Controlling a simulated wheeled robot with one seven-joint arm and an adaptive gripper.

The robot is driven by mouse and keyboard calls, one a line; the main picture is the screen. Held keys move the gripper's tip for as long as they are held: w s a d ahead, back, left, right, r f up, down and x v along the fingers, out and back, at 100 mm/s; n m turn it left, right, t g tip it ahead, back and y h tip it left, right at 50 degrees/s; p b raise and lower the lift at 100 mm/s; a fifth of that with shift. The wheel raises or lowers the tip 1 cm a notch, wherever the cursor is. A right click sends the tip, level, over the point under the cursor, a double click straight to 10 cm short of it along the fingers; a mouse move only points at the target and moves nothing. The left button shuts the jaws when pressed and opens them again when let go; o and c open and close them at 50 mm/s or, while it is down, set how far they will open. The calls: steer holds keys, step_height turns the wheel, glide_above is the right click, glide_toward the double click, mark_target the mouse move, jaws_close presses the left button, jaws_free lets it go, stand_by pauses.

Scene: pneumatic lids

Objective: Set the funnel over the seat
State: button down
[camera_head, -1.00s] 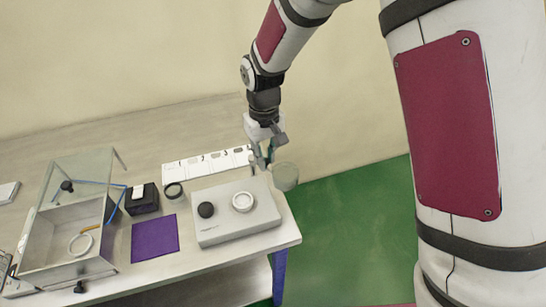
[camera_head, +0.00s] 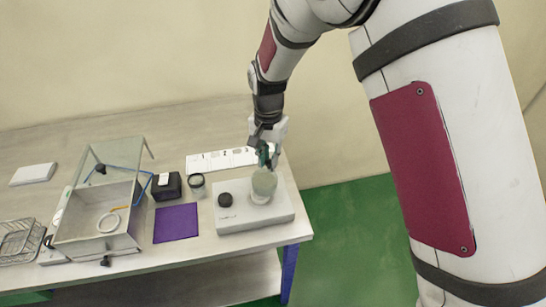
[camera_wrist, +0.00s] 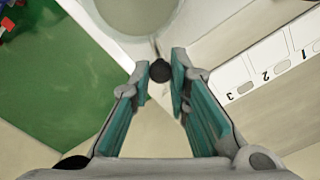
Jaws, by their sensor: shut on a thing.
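The funnel (camera_head: 264,181), a pale greenish translucent cup, hangs from my gripper (camera_head: 266,158) above the grey box (camera_head: 283,212). Its round mouth shows at the top of the wrist view (camera_wrist: 140,12). My gripper, with teal finger pads in the wrist view (camera_wrist: 162,78), is shut on a thin handle ending in a dark knob, at the funnel's side. The seat, a white ring (camera_head: 258,202) on the box top, is mostly hidden under the funnel. I cannot tell whether the funnel touches it.
A black knob (camera_head: 225,200) stands on the box left of the funnel. A small jar (camera_head: 197,190), a black block (camera_head: 167,187) and a purple mat (camera_head: 176,223) lie further left. A numbered white strip (camera_head: 222,159) lies behind.

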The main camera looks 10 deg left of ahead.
mark_target(267, 161)
steer(key=shift+a+m, duration=0.3)
steer(key=shift+m, duration=0.3)
steer(key=shift+a, duration=0.1)
steer(key=c, duration=1.5)
jaws_free()
steer(key=shift+r, duration=0.1)
step_height(267, 161, up, 12)
steer(key=shift+f, duration=0.1)
